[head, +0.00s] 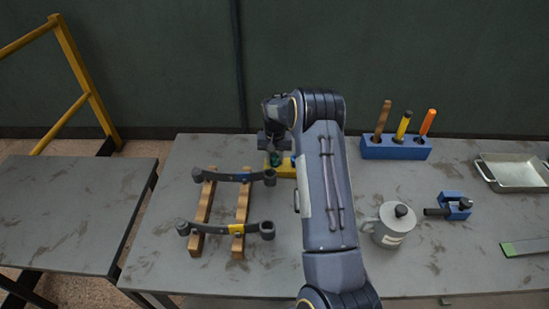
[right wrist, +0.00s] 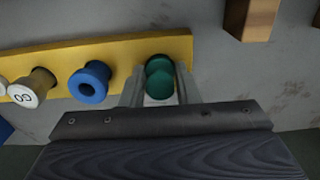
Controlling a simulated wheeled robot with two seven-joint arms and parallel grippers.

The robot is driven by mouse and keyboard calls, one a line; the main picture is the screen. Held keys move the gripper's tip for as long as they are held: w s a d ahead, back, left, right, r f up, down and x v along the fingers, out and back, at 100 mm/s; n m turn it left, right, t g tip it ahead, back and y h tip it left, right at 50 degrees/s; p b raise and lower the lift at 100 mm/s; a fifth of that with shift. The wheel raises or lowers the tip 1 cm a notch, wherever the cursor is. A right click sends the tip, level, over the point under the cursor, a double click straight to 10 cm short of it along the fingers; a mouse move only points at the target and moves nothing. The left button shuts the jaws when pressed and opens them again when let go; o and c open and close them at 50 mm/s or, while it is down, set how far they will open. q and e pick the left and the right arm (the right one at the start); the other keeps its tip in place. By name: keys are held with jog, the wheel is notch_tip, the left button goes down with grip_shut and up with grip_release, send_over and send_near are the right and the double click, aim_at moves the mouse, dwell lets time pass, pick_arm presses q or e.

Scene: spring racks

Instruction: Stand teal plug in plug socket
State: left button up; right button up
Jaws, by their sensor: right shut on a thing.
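The teal plug (right wrist: 160,84) is between the two fingers of my right gripper (right wrist: 160,92) in the right wrist view. It is at the right end of the yellow plug socket block (right wrist: 125,50), and I cannot tell how deep it sits in it. In the head view the teal plug (head: 276,159) shows just below my right gripper (head: 275,149), at the left end of the yellow block (head: 286,172). My right arm hides part of the block. My left gripper is not in view.
A blue plug (right wrist: 90,82) and a pale marked plug (right wrist: 34,88) stand along the block. Wooden rails with dark springs (head: 240,205) lie at left. A grey lidded mug (head: 392,226), a blue tool holder (head: 395,148), a blue clamp (head: 455,206) and a metal tray (head: 512,172) are at right.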

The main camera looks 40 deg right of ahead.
jog(key=o, duration=1.1)
jog(key=shift+c, duration=0.2)
notch_tip(320, 180, up, 8)
jog(key=shift+s+f+b, duration=0.1)
jog(key=shift+b, duration=0.6)
